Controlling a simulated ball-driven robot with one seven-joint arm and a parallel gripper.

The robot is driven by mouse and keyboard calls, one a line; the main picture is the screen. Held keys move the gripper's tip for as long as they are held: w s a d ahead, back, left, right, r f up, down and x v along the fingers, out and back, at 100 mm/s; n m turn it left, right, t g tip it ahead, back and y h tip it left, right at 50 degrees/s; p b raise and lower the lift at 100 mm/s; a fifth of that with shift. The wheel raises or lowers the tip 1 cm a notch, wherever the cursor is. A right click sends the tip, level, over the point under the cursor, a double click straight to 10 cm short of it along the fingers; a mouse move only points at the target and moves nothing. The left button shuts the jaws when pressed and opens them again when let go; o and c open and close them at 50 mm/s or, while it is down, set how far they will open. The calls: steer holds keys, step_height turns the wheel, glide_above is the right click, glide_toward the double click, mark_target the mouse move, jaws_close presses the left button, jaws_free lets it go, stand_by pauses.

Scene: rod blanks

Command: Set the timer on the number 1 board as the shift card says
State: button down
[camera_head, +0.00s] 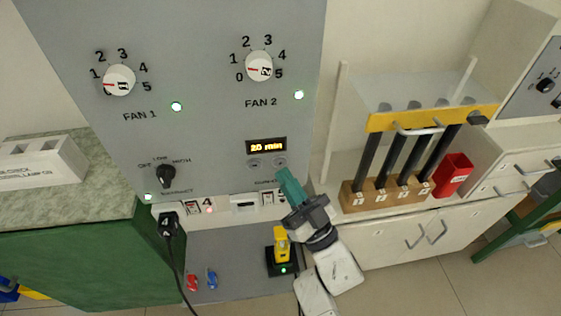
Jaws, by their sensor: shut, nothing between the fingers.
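A grey board (210,120) fills the upper left. Its timer display (266,146) is lit orange and seems to read 20 min; the second digit is not sharp. Two small round buttons, a left one (254,163) and a right one (279,161), sit just below the display. My gripper (285,173) has teal fingers, shut and empty, with tips just below the right button. I cannot tell whether they touch it. The fingers and wrist hide part of the board's lower right edge. I see no readable shift card and no clear board number.
Two fan dials, FAN 1 (119,81) and FAN 2 (259,66), and a black rotary switch (165,175) share the board. A black plug (168,225) hangs below. A rod rack (385,193) and red bin (453,174) stand right.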

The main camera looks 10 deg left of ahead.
steer(key=shift+w, duration=0.15)
steer(key=shift+w+a+b, duration=0.15)
steer(key=shift+w+b, duration=0.1)
steer(key=shift+b, duration=0.1)
steer(key=shift+w+a, duration=0.1)
steer(key=shift+w, duration=0.25)
stand_by(0.8)
steer(key=shift+s, duration=0.15)
steer(key=shift+s+d, duration=0.25)
steer(key=shift+s, duration=0.35)
steer(key=s+p, duration=0.1)
steer(key=s, duration=0.1)
steer(key=s+d+p, duration=0.1)
steer(key=s, duration=0.2)
steer(key=shift+d, duration=0.2)
stand_by(0.3)
steer(key=shift+w, duration=0.1)
stand_by(0.6)
